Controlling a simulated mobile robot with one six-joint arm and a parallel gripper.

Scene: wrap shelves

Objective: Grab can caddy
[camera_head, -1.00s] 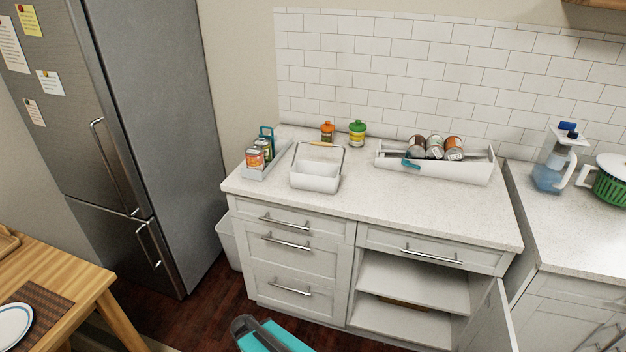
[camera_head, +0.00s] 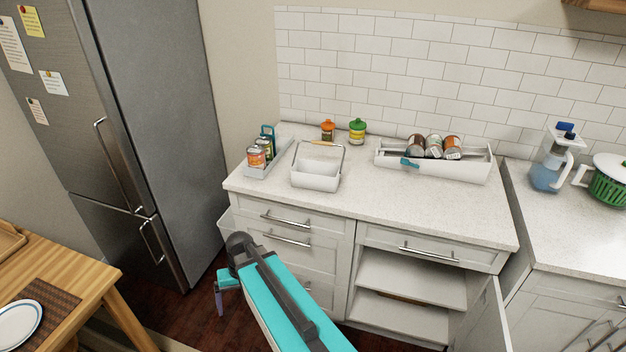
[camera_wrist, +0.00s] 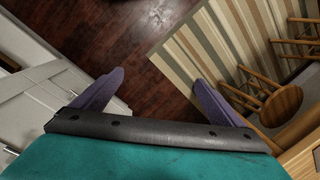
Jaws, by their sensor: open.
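A narrow grey holder (camera_head: 268,169) with several upright cans and a teal handle stands at the counter's left end. A longer white holder (camera_head: 450,174) at the counter's right back carries 3 cans lying on their sides and a teal piece at its front left. I cannot tell which of the two is the can caddy. My gripper (camera_head: 219,302) is low in front of the drawers, below the counter and apart from both holders. In the wrist view my gripper (camera_wrist: 159,80) has its purple fingers wide apart with nothing between them, over the floor.
An empty white basket (camera_head: 316,182) with a raised handle stands between the holders. Two jars (camera_head: 357,132) stand behind it. A cabinet door (camera_head: 488,318) hangs open at lower right. The fridge (camera_head: 165,130) and wooden table (camera_head: 75,275) flank the left. The counter's front middle is clear.

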